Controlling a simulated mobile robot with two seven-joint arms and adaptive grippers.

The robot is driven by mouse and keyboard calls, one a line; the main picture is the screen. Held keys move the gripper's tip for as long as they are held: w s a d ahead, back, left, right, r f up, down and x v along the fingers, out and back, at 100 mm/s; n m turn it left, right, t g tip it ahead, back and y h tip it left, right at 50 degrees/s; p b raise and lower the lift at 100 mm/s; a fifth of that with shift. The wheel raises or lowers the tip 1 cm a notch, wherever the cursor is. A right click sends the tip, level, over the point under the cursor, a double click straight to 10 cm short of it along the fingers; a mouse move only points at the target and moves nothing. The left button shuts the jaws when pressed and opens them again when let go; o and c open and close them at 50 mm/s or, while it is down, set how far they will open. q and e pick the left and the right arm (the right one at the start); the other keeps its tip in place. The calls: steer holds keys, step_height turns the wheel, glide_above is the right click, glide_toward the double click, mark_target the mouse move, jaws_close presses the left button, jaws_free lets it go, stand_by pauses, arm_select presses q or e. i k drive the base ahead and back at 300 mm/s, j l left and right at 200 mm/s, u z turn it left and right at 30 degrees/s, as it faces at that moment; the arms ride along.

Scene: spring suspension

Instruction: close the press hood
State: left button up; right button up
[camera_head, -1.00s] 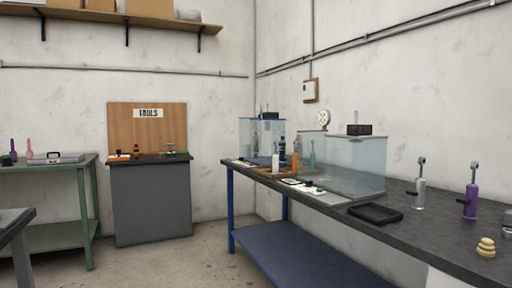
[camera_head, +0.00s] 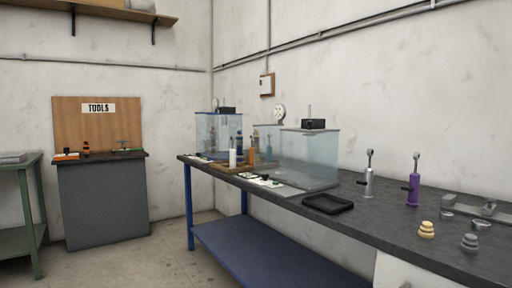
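A large clear hood (camera_head: 310,160) with a dark block on its top stands on the dark workbench (camera_head: 345,222). A smaller bluish clear hood (camera_head: 204,130) stands farther along the same bench, also with a dark block on top. I cannot tell which of them is the press hood, or whether either front is open. Inside the smaller one a dark blue shape is partly visible. A round white gauge (camera_head: 280,112) shows behind the hoods. Neither of my grippers is in view.
A black tray (camera_head: 327,204) lies in front of the large hood. Silver (camera_head: 369,180) and purple (camera_head: 413,187) upright shock-like parts stand to its right, with beige (camera_head: 427,229) and grey (camera_head: 469,242) stacked pieces nearer. A grey cabinet (camera_head: 106,205) stands left; open floor lies between.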

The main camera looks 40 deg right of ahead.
mark_target(225, 131)
steer(key=i+z, duration=0.1)
steer(key=z, duration=0.45)
steer(key=i+u, duration=0.2)
steer(key=i, duration=0.5)
steer(key=i+l+u, duration=0.2)
steer(key=i, duration=0.55)
steer(key=i+u, duration=0.15)
steer(key=i, duration=1.55)
steer(key=i+u, duration=0.2)
steer(key=i, duration=0.3)
steer(key=i+u, duration=0.2)
steer(key=i, duration=0.35)
steer(key=i+l+u, duration=0.25)
steer(key=i, duration=0.25)
steer(key=i+j+u, duration=0.15)
steer(key=i+u, duration=1.15)
steer(key=i+z, duration=0.25)
steer(key=z, duration=0.2)
steer(key=i+j+z, duration=0.2)
steer(key=z, duration=2.05)
